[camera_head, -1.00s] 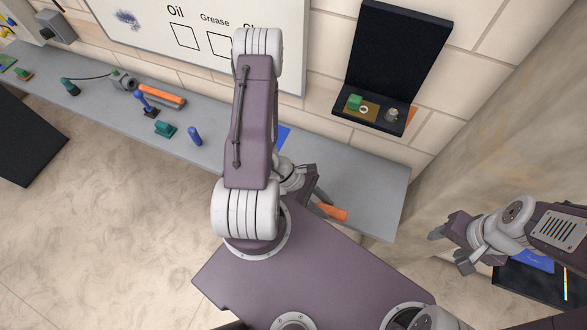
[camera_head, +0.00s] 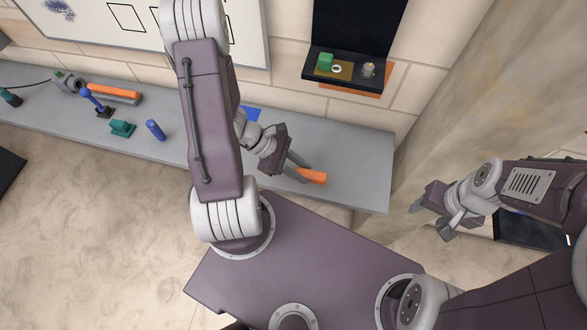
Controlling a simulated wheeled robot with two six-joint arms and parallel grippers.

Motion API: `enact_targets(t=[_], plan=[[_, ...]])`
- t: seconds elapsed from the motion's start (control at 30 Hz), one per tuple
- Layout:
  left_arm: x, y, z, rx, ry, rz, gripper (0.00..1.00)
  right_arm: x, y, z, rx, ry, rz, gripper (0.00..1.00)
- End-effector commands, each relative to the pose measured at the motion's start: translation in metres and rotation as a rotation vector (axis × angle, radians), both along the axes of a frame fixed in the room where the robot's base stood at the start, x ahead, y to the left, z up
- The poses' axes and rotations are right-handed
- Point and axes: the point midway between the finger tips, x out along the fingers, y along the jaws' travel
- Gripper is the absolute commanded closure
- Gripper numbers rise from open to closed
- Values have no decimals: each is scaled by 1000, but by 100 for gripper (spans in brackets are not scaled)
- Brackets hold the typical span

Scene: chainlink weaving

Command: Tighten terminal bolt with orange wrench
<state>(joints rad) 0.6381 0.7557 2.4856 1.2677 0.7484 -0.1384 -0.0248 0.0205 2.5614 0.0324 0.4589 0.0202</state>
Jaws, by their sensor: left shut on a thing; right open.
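An orange wrench (camera_head: 313,176) is held in my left gripper (camera_head: 298,168), above the right part of the grey bench. Its orange handle sticks out to the right of the fingers; the rest of it is hidden by the gripper. My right gripper (camera_head: 430,218) is open and empty at the right, off the bench. A dark wall box (camera_head: 340,82) with a raised black panel holds a green block (camera_head: 325,62), a pale ring (camera_head: 337,69) and a metal bolt-like part (camera_head: 368,69). I cannot tell for sure which is the terminal bolt.
The grey bench (camera_head: 350,150) runs along the wall, with its right end clear. A blue cylinder (camera_head: 155,130), a teal block (camera_head: 122,128), a blue-handled tool (camera_head: 93,99) and an orange bar (camera_head: 114,90) stand to the left. A whiteboard (camera_head: 110,18) hangs above.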

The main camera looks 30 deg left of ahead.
Motion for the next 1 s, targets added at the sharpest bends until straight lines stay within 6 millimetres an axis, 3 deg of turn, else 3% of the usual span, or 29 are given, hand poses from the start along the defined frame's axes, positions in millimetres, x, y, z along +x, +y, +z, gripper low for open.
enact_targets(t=[0.03, 0.4, 0.57, 0.8, 1.0], plan=[[6, 5, 2, -3, 2, 0, 100, 1, 0, 11, 0, -3, 0, 47], [43, 42, -31, -4, 2, 1, 100, 1, 0, 27, 0, -3, 0, 47], [44, 43, -37, -4, 3, 1, 100, 1, 0, 27, 0, -3, 0, 47], [44, 43, -68, -4, 3, 1, 100, 1, 0, 36, 0, -3, 0, 47], [44, 43, -70, -3, 1, 1, 100, 1, 0, 35, 0, -3, 0, 47]])
